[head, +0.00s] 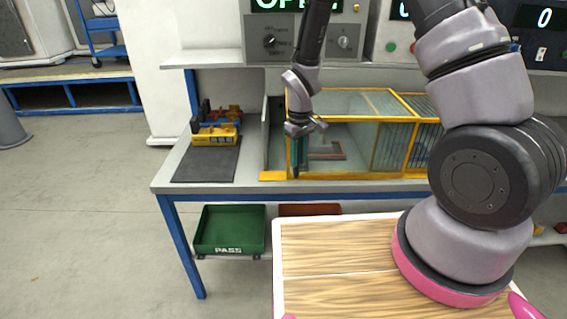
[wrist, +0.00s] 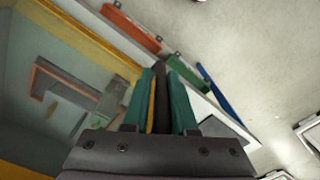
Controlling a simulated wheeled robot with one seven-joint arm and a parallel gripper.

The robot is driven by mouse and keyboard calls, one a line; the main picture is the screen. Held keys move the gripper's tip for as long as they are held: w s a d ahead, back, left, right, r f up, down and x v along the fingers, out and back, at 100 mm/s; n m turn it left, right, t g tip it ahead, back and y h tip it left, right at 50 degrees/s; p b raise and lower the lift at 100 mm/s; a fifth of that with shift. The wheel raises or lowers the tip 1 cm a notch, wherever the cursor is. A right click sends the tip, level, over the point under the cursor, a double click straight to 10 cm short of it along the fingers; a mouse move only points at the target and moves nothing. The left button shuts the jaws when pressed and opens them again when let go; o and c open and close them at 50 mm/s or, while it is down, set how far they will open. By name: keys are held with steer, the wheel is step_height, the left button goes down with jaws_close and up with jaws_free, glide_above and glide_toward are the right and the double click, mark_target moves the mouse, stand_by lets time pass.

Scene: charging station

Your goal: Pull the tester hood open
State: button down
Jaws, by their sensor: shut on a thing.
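The tester hood (head: 362,119) is a clear box with a yellow frame on the blue-legged bench. Its yellow frame also shows in the wrist view (wrist: 85,33). My gripper (head: 298,165) is at the hood's front left edge. Its teal fingers (wrist: 162,95) are shut on a dark upright bar, the hood's handle, beside a yellow frame edge. The far end of the handle is partly hidden by the fingers. A brownish-red part shows through the clear panel inside the tester (head: 325,150). I cannot tell exactly how far the hood stands open.
A dark mat (head: 207,163) with a yellow and black fixture (head: 215,135) lies left of the tester. A green PASS bin (head: 229,230) and a red bin (head: 309,209) sit under the bench. A control box (head: 290,40) hangs above. Open floor lies at left.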

steer(key=d, duration=2.2)
steer(key=shift+s+d, duration=0.15)
steer(key=shift+s, duration=0.05)
steer(key=shift+r, duration=0.1)
steer(key=c, duration=0.8)
jaws_free()
steer(key=shift+w, duration=0.1)
step_height(320, 180, up, 11)
steer(key=shift+f, duration=0.15)
